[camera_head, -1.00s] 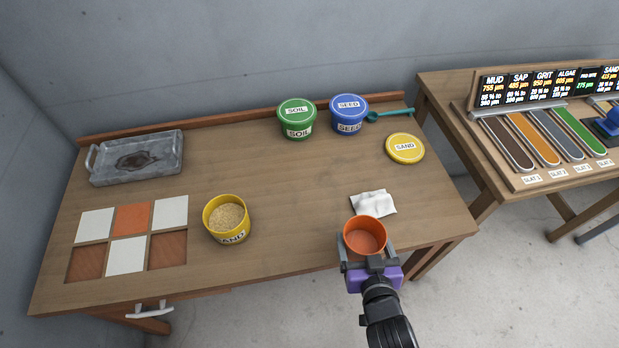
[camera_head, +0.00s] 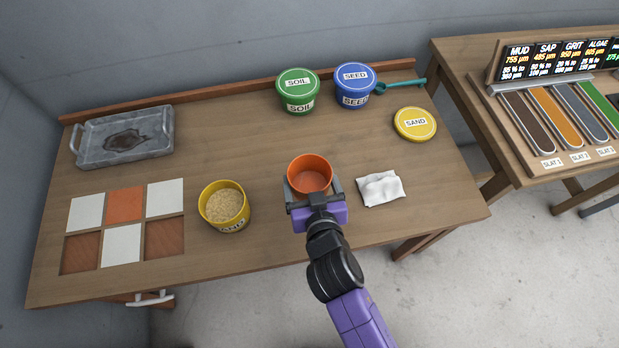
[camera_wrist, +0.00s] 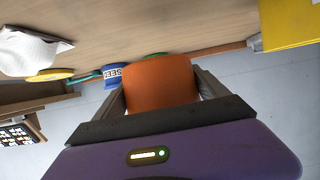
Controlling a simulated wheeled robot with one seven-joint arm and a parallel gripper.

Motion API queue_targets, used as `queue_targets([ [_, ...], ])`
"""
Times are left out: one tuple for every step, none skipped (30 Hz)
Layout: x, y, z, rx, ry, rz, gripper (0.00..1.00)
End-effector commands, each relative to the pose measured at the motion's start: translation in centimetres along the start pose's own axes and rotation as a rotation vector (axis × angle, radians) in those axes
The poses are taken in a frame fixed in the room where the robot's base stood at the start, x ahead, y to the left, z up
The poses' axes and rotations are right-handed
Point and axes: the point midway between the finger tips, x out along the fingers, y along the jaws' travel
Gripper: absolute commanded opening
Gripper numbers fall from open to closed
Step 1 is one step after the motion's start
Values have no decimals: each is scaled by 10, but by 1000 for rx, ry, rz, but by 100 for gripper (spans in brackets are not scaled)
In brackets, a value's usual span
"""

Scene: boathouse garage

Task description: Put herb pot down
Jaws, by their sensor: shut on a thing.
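The herb pot (camera_head: 311,174) is a small orange pot, upright, with an open top. In the head view it is over the middle of the wooden table, between the open sand tub and the white cloth. My gripper (camera_head: 313,190) is shut on the pot from the near side, with a finger on each side of it. The wrist view also shows the pot (camera_wrist: 160,83) between the fingers. The pot's inside looks orange and empty. Its base is hidden, so I cannot tell whether it touches the table (camera_head: 255,265).
An open yellow sand tub (camera_head: 225,206) stands left of the pot, a white cloth (camera_head: 381,188) right. Green soil (camera_head: 298,92) and blue seed (camera_head: 355,86) tubs stand behind. A yellow sand lid (camera_head: 415,124), grey tray (camera_head: 125,137) and tile grid (camera_head: 122,246) lie farther out. Table behind the pot is clear.

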Motion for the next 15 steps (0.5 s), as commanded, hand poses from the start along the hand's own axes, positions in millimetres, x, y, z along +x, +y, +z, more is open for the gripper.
queue_targets([
  [0, 1, 1, 1, 1, 4, 31],
  [1, 1, 2, 0, 1, 5, 31],
  [2, 0, 5, 0, 1, 5, 31],
  [3, 0, 7, 0, 0, 4, 31],
  [4, 0, 9, 0, 0, 4, 31],
  [5, 0, 12, 0, 0, 4, 31],
  [6, 0, 15, 0, 0, 4, 31],
  [7, 0, 18, 0, 0, 4, 31],
  [8, 0, 21, 0, 0, 4, 31],
  [10, 0, 24, 0, 0, 4, 31],
  [11, 0, 27, 0, 0, 3, 31],
  [12, 0, 31, 0, 0, 3, 31],
  [14, 0, 34, 0, 0, 3, 30],
  [15, 0, 36, 0, 1, 3, 30],
  [16, 0, 39, 0, 1, 3, 30],
])
